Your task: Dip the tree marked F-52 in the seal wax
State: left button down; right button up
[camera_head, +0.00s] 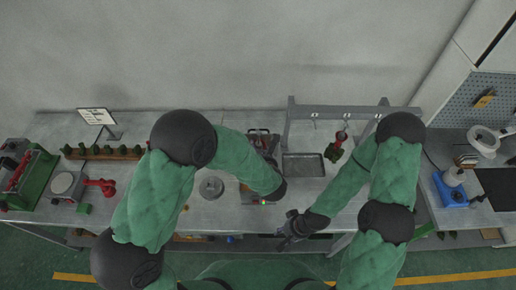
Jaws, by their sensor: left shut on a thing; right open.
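My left gripper (263,203) is over the front edge of the bench, mostly hidden below my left wrist. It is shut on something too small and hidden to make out. My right gripper (290,229) is open and empty, just in front of the bench edge and lower in the picture. A red and green tree (335,150) hangs from the grey rack (350,110) at the back right. No F-52 mark is legible on anything. A round metal pot (212,187) stands on the bench left of my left gripper; I cannot tell whether it holds the seal wax.
A metal tray (303,166) lies under the rack. A machine (262,140) stands behind my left forearm. A wooden strip with several green pieces (104,153), a sign (97,116) and a green-red machine (30,175) are at left. A blue device (451,190) stands on the right bench.

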pick_arm(q)
jog(key=shift+f, duration=0.8)
jog(key=shift+f+b, duration=6.05)
jog(key=shift+b, duration=0.9)
